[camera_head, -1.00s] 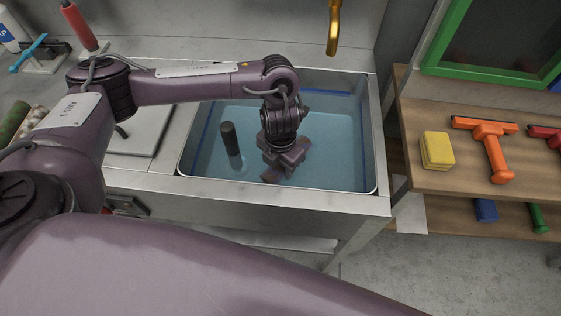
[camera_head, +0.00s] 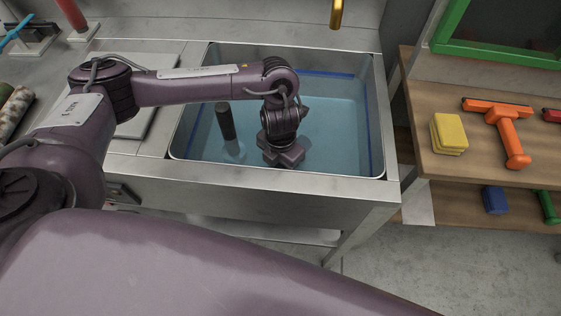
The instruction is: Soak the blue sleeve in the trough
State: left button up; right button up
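The trough (camera_head: 384,150) is a steel basin filled with blue-tinted water (camera_head: 335,130). My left gripper (camera_head: 284,158) points down inside the trough, low at the water near its front wall. The arm hides its fingertips, so I cannot tell whether it is open or holds anything. I cannot make out a blue sleeve anywhere; it may be hidden under the gripper. My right gripper is out of view.
A dark upright cylinder (camera_head: 225,121) stands in the trough, left of the gripper. A brass spout (camera_head: 337,12) hangs behind. Right, a wooden shelf (camera_head: 440,172) holds yellow sponges (camera_head: 449,133) and an orange squeegee (camera_head: 507,132); a blue block (camera_head: 495,200) lies below.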

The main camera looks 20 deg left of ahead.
pick_arm(q)
jog(key=shift+a, duration=0.2)
jog(key=shift+s+a, duration=0.1)
jog(key=shift+a, duration=0.1)
jog(key=shift+d, duration=0.4)
dwell(3.0)
notch_tip(320, 180, up, 6)
jog(key=p, duration=0.5)
jog(key=shift+f, duration=0.2)
notch_tip(320, 180, up, 14)
jog(key=p, duration=1.3)
jog(key=shift+r+p, duration=0.2)
jog(key=shift+p, duration=0.2)
